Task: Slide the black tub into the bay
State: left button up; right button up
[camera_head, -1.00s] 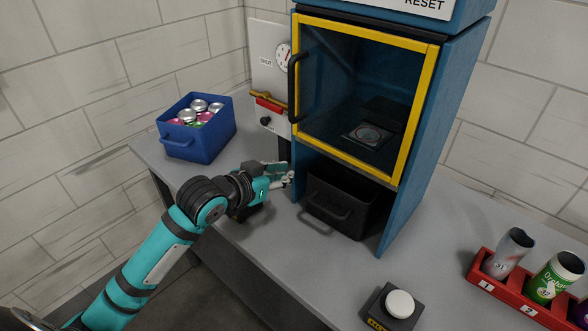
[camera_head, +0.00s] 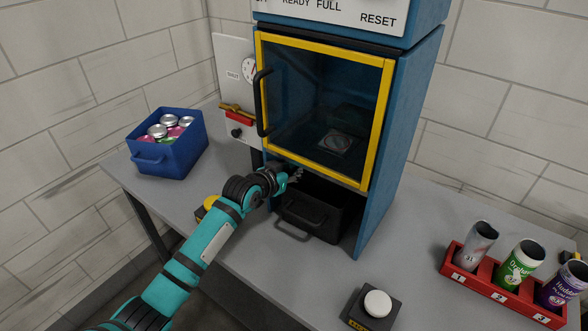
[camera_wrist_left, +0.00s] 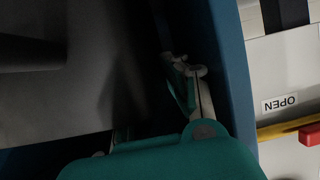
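The black tub (camera_head: 313,223) sits in the low bay of the blue machine (camera_head: 377,200), under the yellow-framed door. Its front, with a bar handle, faces me and shows at the opening; its back is lost in the dark bay. My left gripper (camera_head: 296,175) is at the upper left of the bay opening, by the tub's left rim. Whether it touches the tub is not clear. In the left wrist view the gripper (camera_wrist_left: 150,110) is beside the blue side wall (camera_wrist_left: 225,75), and its finger gap is too dark to judge. My right gripper is out of view.
A blue bin (camera_head: 170,150) of cans stands left of the machine. A black box with a white button (camera_head: 377,303) is at the front. A red rack (camera_head: 500,285) holds three cans at right. Grey tabletop (camera_head: 410,240) is clear between machine and rack.

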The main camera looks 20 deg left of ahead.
pick_arm(q)
jog(key=shift+w+d+f, duration=0.1)
jog(key=shift+w, duration=0.15)
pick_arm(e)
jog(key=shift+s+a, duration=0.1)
pick_arm(q)
jog(key=shift+c, duration=0.3)
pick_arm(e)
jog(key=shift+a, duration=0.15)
pick_arm(q)
grip_shut()
jog(key=o, duration=0.5)
grip_release()
jog(key=shift+o, duration=0.2)
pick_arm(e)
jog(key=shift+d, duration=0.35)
